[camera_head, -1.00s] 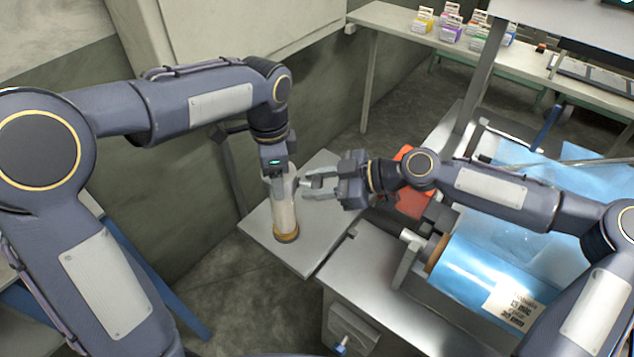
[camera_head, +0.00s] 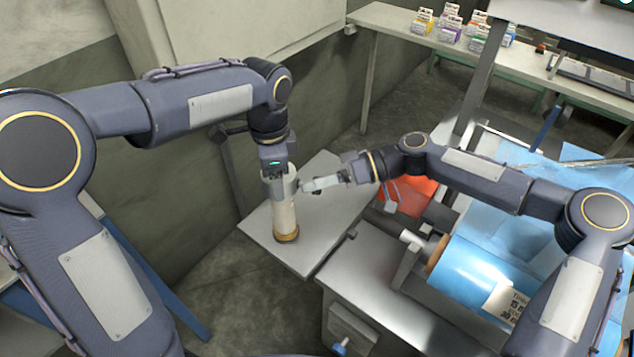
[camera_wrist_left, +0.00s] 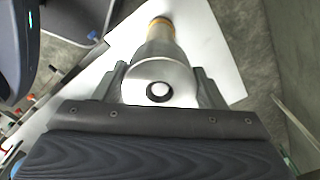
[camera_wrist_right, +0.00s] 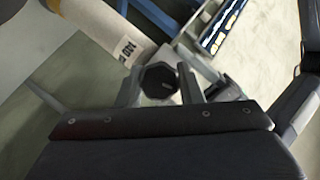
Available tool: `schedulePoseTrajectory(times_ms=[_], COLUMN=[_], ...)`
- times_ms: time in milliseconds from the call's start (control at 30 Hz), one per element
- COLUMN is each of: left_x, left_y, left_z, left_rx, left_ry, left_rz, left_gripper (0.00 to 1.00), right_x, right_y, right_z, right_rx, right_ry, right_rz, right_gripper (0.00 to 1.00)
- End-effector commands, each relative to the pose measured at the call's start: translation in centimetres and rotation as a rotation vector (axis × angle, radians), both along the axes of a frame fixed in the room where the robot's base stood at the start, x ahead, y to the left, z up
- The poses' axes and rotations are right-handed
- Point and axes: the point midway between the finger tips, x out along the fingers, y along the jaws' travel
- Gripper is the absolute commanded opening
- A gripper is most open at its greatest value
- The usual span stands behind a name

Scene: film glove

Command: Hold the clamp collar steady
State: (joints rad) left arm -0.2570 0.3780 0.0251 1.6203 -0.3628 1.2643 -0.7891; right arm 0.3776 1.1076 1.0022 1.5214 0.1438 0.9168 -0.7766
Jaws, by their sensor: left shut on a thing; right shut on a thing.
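The clamp collar (camera_head: 281,186) looks like a grey metal sleeve at the top of an upright pale tube (camera_head: 286,214) with an orange-brown base. My left gripper (camera_head: 279,177) points down and is shut on the collar. In the left wrist view the collar (camera_wrist_left: 158,72) sits between both fingers, with a dark-rimmed round opening on top. The tool's dark octagonal end (camera_wrist_right: 158,82) shows in the right wrist view. I cannot tell whether its tip touches the collar.
The tube stands on a bare grey side table (camera_head: 330,215). To the right are an orange-red item (camera_head: 415,192) and a large roll of blue film (camera_head: 480,275) on a machine. A shelf (camera_head: 395,25) at the back holds several small boxes.

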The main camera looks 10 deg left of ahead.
Motion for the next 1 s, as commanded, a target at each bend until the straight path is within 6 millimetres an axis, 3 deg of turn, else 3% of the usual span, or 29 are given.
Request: schedulePoseTrajectory(times_ms=[400, 1000], left_x=[0.11, 0.11], left_y=[0.08, 0.13], left_z=[0.13, 0.14], left_rx=[0.001, 0.002], left_ry=[-0.005, -0.005], left_rz=[0.002, 0.002], left_gripper=[0.25, 0.25], right_x=[0.05, 0.11], right_y=[-0.07, -0.10], right_z=[-0.21, -0.22], right_rx=[-0.008, -0.010], right_ry=[0.265, 0.336], right_rz=[0.001, 0.000], right_gripper=[0.10, 0.10])
